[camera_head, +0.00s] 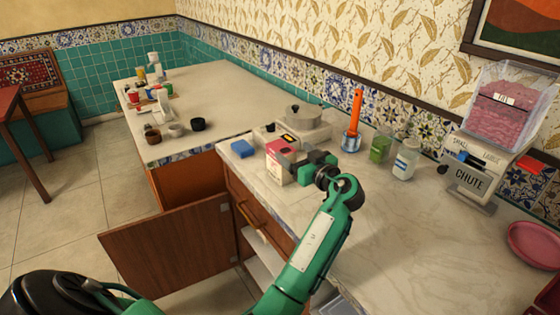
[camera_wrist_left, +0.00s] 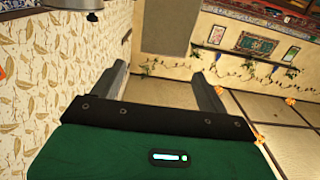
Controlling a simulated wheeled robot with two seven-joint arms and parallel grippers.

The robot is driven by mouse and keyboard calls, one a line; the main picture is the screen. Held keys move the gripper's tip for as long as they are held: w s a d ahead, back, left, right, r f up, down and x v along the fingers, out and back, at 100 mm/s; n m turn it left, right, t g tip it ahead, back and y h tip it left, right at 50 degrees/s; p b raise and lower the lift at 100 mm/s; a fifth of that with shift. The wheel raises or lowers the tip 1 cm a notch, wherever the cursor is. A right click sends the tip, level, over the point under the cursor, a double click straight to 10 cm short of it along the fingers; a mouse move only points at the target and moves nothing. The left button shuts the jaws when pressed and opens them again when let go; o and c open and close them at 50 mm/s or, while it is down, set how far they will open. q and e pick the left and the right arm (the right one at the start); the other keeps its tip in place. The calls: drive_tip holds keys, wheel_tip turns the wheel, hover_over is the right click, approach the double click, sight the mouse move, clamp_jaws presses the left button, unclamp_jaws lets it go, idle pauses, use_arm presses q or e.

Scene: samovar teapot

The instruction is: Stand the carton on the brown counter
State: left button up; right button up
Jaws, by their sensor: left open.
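The carton (camera_head: 279,163), cream with a pinkish-red top, stands upright on the near marble-topped counter (camera_head: 400,225), close to its left end. My left gripper (camera_head: 297,168) is just right of the carton, pointing left toward it. Its fingers are open, and I cannot tell whether they touch the carton. In the left wrist view the open gripper (camera_wrist_left: 163,92) shows no carton clearly between its fingers. The near counter has brown cabinet fronts under a pale top. A second pale-topped counter (camera_head: 205,90) stands farther back on the left, also with brown wood below.
A cabinet door (camera_head: 170,235) hangs open. The far counter's middle is clear.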

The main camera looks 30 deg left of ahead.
sight(281, 147)
use_arm(q)
wheel_tip(281, 147, down, 2)
drive_tip(key=shift+a, duration=0.1)
drive_tip(key=shift+w+a+f, duration=0.1)
drive_tip(key=shift+w+a, duration=0.05)
drive_tip(key=shift+a, duration=0.15)
drive_tip(key=shift+p+x, duration=0.95)
drive_tip(key=shift+x, duration=2.45)
use_arm(e)
drive_tip(key=s+d+f, duration=0.1)
drive_tip(key=s+f, duration=0.3)
drive_tip(key=shift+d+f, duration=0.25)
use_arm(q)
drive_tip(key=shift+c, duration=0.3)
drive_tip(key=c, duration=1.4)
clamp_jaws()
